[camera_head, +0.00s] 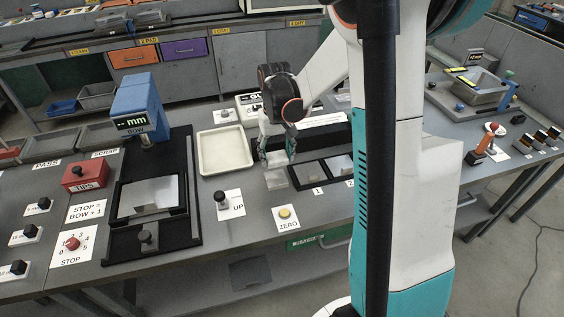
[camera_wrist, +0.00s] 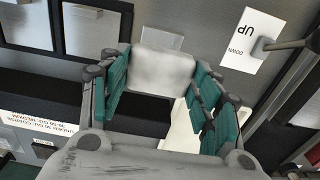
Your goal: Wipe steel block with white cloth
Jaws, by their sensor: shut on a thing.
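My gripper (camera_head: 277,153) is above the bench, left of the black two-slot tray (camera_head: 325,185). In the wrist view its teal fingers (camera_wrist: 160,95) are closed on the two sides of a white, soft-edged block-like piece, which I take as the white cloth (camera_wrist: 163,70). A pale grey, flat square (camera_head: 276,179) lies below the gripper and shows just beyond the cloth in the wrist view (camera_wrist: 160,42). It may be the steel block, but I cannot tell for sure. Whether the cloth touches it is unclear. Grey pieces show in the tray slots (camera_head: 341,165).
A cream tray (camera_head: 226,133) stands left of the gripper. A blue gauge (camera_head: 137,108) stands over a black frame with a shiny plate (camera_head: 148,196). An UP/DOWN lever (camera_head: 222,200) and yellow ZERO button (camera_head: 285,213) are in front. A dark bar (camera_head: 320,138) lies behind.

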